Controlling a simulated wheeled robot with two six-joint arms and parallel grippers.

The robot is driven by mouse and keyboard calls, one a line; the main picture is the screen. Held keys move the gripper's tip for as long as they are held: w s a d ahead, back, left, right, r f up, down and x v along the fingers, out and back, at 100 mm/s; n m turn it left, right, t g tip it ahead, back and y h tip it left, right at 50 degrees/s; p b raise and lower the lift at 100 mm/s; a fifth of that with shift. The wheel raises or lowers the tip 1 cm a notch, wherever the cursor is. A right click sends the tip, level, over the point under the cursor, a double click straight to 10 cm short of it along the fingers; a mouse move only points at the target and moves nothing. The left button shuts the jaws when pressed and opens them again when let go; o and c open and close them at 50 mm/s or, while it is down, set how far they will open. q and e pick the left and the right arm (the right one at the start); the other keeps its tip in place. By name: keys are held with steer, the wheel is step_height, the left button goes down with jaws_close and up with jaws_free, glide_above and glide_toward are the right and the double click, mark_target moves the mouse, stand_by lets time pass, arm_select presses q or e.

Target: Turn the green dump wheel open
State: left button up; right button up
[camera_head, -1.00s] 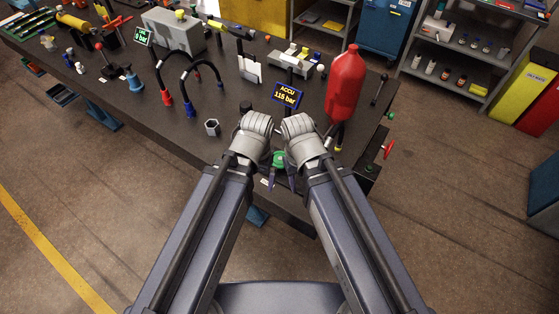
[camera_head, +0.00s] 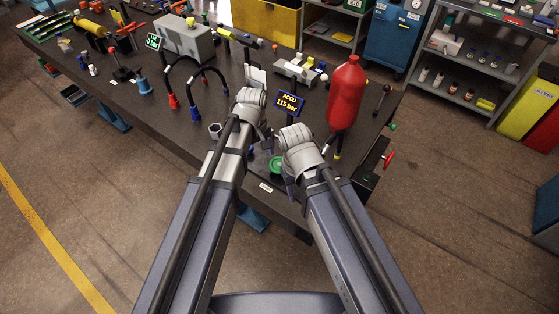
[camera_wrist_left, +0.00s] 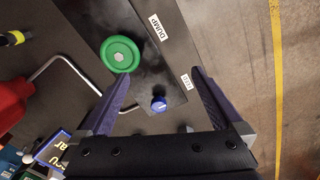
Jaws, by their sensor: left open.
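The green dump wheel (camera_head: 277,166) is partly covered by my right wrist in the head view. It shows whole in the left wrist view (camera_wrist_left: 120,55), beside a white DUMP label (camera_wrist_left: 159,27). My left gripper (camera_wrist_left: 161,74) is open and empty. In the left wrist view its two fingers are spread, and the wheel lies beyond the tip of the left-hand finger, apparently clear of it. My right gripper (camera_head: 288,187) is mostly hidden under its own wrist beside the wheel, so its jaws cannot be read.
A blue knob (camera_wrist_left: 158,103) shows between my left fingers. A red handwheel (camera_head: 388,159) sits at the bench's right end. Arched black hoses (camera_head: 205,85) stand to the left.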

mark_target(280, 164)
arm_select(q)
steer(key=w+d+n, duration=0.1)
steer(key=d, duration=0.1)
steer(key=w+d+n, duration=0.1)
steer(key=d, duration=0.1)
steer(key=w+d, duration=0.1)
steer(key=d, duration=0.1)
steer(key=shift+n, duration=0.4)
steer(key=shift+w+d, duration=0.1)
steer(key=shift+d, duration=0.3)
steer(key=shift+f, duration=0.15)
arm_select(e)
steer(key=shift+f, duration=0.1)
arm_select(q)
step_height(280, 164, down, 8)
steer(key=b, duration=0.8)
steer(key=shift+r, duration=0.2)
arm_select(e)
step_height(280, 164, down, 8)
steer(key=shift+r, duration=0.15)
arm_select(q)
steer(key=c, duration=1)
